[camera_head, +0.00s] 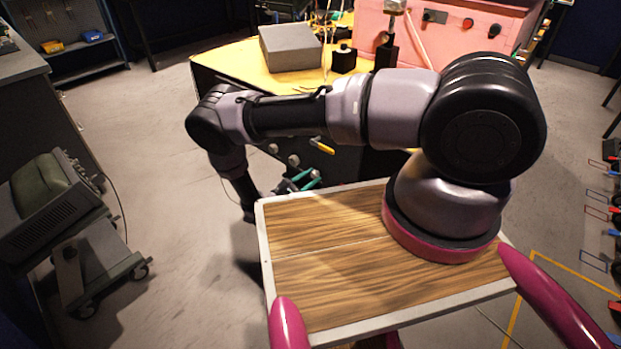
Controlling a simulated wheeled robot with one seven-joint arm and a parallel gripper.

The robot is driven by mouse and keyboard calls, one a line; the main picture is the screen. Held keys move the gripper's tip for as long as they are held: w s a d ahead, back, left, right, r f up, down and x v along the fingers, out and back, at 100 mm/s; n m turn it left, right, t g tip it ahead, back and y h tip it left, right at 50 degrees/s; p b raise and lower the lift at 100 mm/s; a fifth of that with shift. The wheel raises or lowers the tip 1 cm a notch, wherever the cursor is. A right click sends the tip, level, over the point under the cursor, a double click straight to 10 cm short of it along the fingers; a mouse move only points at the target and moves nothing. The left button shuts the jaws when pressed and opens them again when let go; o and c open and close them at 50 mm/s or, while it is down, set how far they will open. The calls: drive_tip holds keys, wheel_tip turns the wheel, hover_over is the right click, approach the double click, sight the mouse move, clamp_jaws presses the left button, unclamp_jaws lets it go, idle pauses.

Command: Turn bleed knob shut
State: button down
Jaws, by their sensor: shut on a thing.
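Round grey knobs sit in a slanting row on the dark front of the yellow-topped bench, with the left one (272,148) and the middle one (293,160) clear of my arm. My gripper (316,178), with green fingers, is low in front of this dark face, partly hidden behind the wooden-topped base. Its fingers are closed around a small grey knob (323,174) at the right end of the row. Which knob is the bleed knob cannot be read, and its turn angle is too small to tell.
The yellow bench top (225,65) carries a grey block (290,48), a small black part (344,60) and a pink control box (445,35). A yellow handle (322,145) is just above the gripper. A wheeled cart (75,240) stands left. The floor between is clear.

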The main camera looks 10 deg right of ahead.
drive_tip(key=m, duration=0.6)
drive_tip(key=shift+r, duration=0.1)
drive_tip(key=m+y, duration=0.1)
drive_tip(key=m, duration=0.3)
drive_tip(key=shift+s+m, duration=0.1)
drive_tip(key=shift+m, duration=0.2)
idle(0.4)
drive_tip(key=c, duration=0.5)
unclamp_jaws()
drive_tip(key=f+v, duration=0.1)
drive_tip(key=v, duration=0.9)
drive_tip(key=shift+s+a+r, duration=0.25)
drive_tip(key=shift+s+r, duration=0.05)
drive_tip(key=shift+s, duration=0.05)
